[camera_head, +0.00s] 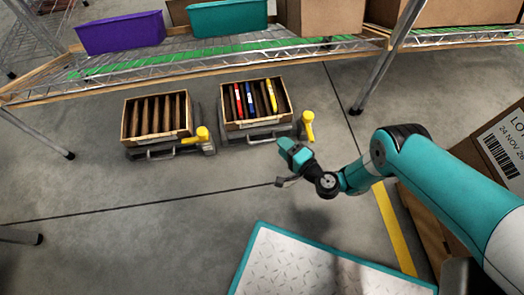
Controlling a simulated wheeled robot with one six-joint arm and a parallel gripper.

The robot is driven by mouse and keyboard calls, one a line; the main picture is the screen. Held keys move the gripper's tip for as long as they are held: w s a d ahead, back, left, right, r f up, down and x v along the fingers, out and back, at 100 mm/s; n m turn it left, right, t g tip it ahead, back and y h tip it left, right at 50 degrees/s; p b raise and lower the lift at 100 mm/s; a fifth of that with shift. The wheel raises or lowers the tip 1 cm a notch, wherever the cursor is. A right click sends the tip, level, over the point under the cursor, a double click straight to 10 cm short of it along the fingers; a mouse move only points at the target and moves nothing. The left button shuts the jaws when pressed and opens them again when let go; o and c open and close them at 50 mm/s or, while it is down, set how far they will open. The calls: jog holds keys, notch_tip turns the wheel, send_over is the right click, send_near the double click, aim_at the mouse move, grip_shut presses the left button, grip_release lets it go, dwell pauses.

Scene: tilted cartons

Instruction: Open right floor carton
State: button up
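The right floor carton (228,125) is a brown box on a grey tilting stand (262,137) with a yellow-knobbed lever (307,126) at its right. Its top looks open, showing dark slots with a few red, blue and yellow items. My teal arm reaches in from the right. My gripper (282,165) is in front of and below the carton's stand, apart from the carton as far as I can see. Its fingers are too small to tell whether they are open or shut.
A left floor carton (130,115) with empty-looking slots stands on a similar stand. Behind is a wire shelf (170,66) holding a purple bin (120,33), a teal bin (228,18) and cartons. A labelled carton (485,150) stands at the right.

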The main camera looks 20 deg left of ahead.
aim_at(262, 141)
jog(key=s+d+f+m+b, duration=0.1)
jog(key=f, duration=0.2)
jog(key=s+d+f+t+h, duration=0.1)
jog(key=s+f, duration=0.1)
jog(key=f, duration=0.1)
jog(key=s+d+f+m+b, duration=0.1)
jog(key=f, duration=0.2)
jog(key=shift+s+d+f+m+t+b, duration=0.15)
jog(key=shift+d+f+m+t+b, duration=0.15)
jog(key=shift+d+t, duration=0.1)
jog(key=b+x, duration=1.5)
jog(key=shift+a+f, duration=0.1)
jog(key=shift+f, duration=0.2)
jog(key=shift+b+x, duration=0.7)
jog(key=shift+x, duration=0.2)
jog(key=shift+r, duration=0.2)
jog(key=shift+c, duration=0.4)
grip_shut()
